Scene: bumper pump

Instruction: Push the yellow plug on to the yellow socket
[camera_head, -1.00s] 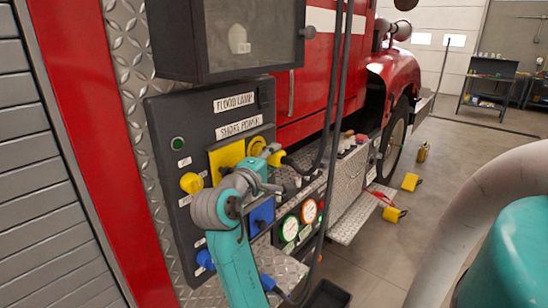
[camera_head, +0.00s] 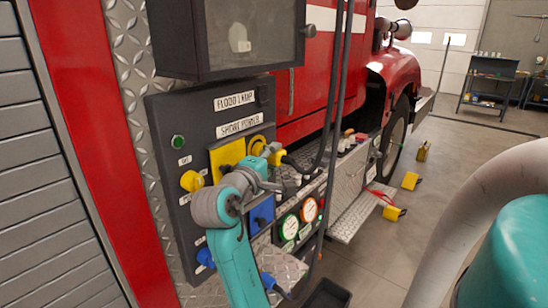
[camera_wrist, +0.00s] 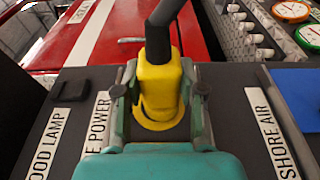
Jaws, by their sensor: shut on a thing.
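The yellow plug (camera_wrist: 160,85) has a black cable leaving its far end. My gripper (camera_wrist: 160,100) is shut on it, one finger on each side. The yellow socket (camera_wrist: 152,122) shows as a round yellow rim around and below the plug's near end in the wrist view. In the head view the plug (camera_head: 276,157) is at the yellow socket (camera_head: 257,142), on the dark panel under the shore power label. My gripper and wrist hide part of it. I cannot tell whether the plug is fully seated.
A yellow knob (camera_head: 191,181) and a blue knob (camera_head: 205,257) stick out at the panel's left. A blue plate (camera_head: 261,215) and gauges (camera_head: 289,226) lie below and right. Black cables (camera_head: 335,130) hang beside the panel, and a dark box (camera_head: 230,40) overhangs it.

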